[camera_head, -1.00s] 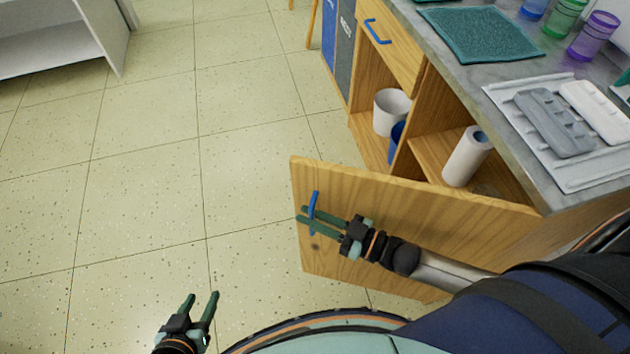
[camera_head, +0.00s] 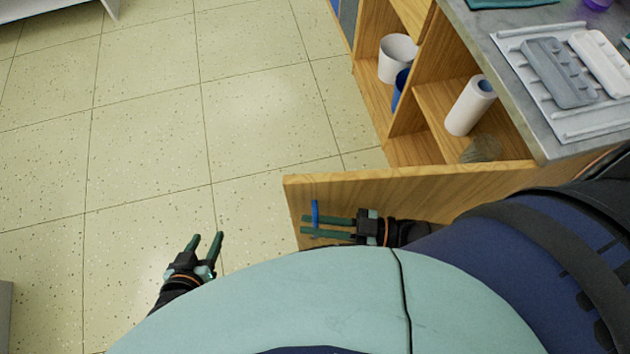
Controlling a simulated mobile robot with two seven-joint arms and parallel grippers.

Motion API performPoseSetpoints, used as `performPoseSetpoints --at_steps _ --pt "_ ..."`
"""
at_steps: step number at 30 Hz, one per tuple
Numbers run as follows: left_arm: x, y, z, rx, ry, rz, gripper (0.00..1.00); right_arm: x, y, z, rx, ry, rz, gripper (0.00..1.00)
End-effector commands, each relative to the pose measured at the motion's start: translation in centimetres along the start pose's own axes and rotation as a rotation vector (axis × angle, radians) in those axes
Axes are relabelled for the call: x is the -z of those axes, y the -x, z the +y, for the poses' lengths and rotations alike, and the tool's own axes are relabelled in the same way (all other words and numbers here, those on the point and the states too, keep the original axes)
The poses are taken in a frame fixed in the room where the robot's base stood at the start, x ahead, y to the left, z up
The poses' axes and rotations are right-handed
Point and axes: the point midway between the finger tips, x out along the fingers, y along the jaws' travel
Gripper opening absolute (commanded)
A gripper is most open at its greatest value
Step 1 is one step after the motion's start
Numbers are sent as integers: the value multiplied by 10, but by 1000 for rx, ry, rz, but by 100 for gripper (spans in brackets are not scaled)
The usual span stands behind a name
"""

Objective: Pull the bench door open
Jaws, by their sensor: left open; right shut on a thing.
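The wooden bench door (camera_head: 400,190) stands swung open, well away from the bench (camera_head: 440,60), with the inside shelves showing. Its blue handle (camera_head: 315,212) is near the door's free left edge. My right gripper (camera_head: 308,226) is shut on the blue handle, its fingers pointing left across the door's face. My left gripper (camera_head: 207,244) is open and empty above the floor, left of the door. My own body hides the lower part of the door.
Inside the bench are a white bin (camera_head: 397,58), a blue container (camera_head: 401,86), a paper roll (camera_head: 470,105) and a roundish grey-brown item (camera_head: 483,149). Grey and white trays (camera_head: 560,72) lie on the top. The tiled floor (camera_head: 150,130) at left is clear.

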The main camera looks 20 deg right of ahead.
Motion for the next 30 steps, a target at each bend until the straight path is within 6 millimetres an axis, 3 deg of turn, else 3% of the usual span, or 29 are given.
performPoseSetpoints --at_steps 4,5,7,17,23,30 --pt "0 0 0 0 0 0 50 0 0 0 -1 1 -1 0" --pt "0 0 0 0 0 0 50 0 0 0 -1 0 -1 18" --pt "0 0 0 0 0 0 50 0 0 0 -1 0 -1 26" --pt "0 0 0 0 0 0 50 -1 4 0 -1 0 -2 27" --pt "1 0 0 0 0 0 50 -2 34 0 -1 -1 -7 27" --pt "1 0 0 0 0 0 50 -2 87 0 -1 0 -7 27"
